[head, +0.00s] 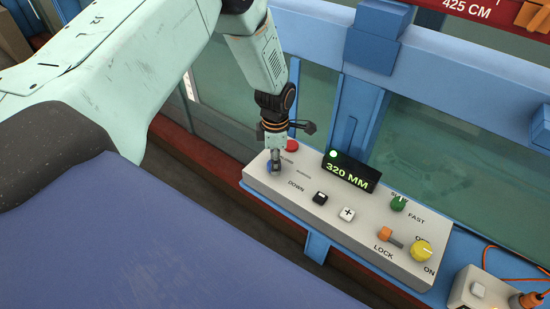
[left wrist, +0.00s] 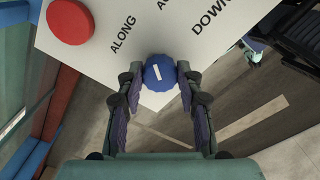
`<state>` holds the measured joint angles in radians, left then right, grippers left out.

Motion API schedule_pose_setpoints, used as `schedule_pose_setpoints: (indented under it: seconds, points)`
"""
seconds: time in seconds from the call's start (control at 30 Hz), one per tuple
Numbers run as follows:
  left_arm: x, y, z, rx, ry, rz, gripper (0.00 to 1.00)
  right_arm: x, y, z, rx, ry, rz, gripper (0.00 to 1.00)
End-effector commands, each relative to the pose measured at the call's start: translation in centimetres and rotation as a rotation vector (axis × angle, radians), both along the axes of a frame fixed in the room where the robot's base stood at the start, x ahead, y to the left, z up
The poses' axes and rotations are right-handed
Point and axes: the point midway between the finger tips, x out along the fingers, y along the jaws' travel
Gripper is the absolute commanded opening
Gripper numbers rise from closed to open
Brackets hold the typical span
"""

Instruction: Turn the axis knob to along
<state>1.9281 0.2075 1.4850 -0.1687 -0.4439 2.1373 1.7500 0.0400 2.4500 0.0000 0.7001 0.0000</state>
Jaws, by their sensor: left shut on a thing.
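The axis knob is the blue round knob (left wrist: 160,72) with a white pointer line, near the corner of the panel in the left wrist view. Its label ALONG stands beside it; another label is cut off at the top edge, and DOWN is farther right. My left gripper (left wrist: 157,78) is shut on the knob, with a finger on each side of it. In the head view the left gripper (head: 275,160) comes down from above onto the blue knob (head: 269,168), which it partly hides. My right gripper is not in view.
The light control panel (head: 330,235) also carries a red button (head: 292,146), a green knob (head: 398,204), an orange lever (head: 385,234), a yellow knob (head: 422,250) and a display reading 320 MM (head: 350,172). A small box (head: 478,290) with an orange cable stands at the lower right.

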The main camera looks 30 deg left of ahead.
Motion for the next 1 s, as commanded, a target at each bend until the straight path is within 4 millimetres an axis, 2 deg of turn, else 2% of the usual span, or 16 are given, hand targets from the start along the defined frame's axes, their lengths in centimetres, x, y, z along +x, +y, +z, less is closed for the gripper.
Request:
schedule_pose_setpoints:
  seconds: [0.5,0.7,1.0]
  points:
    - [0.42,0.17,0.17,0.001,-0.007,0.443,0.05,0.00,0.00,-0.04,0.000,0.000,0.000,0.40]
    - [0.47,0.22,0.19,0.000,-0.008,0.552,0.05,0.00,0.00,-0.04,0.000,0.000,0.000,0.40]
    - [0.53,0.26,0.22,0.000,-0.009,0.628,0.05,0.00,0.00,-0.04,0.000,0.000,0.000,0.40]
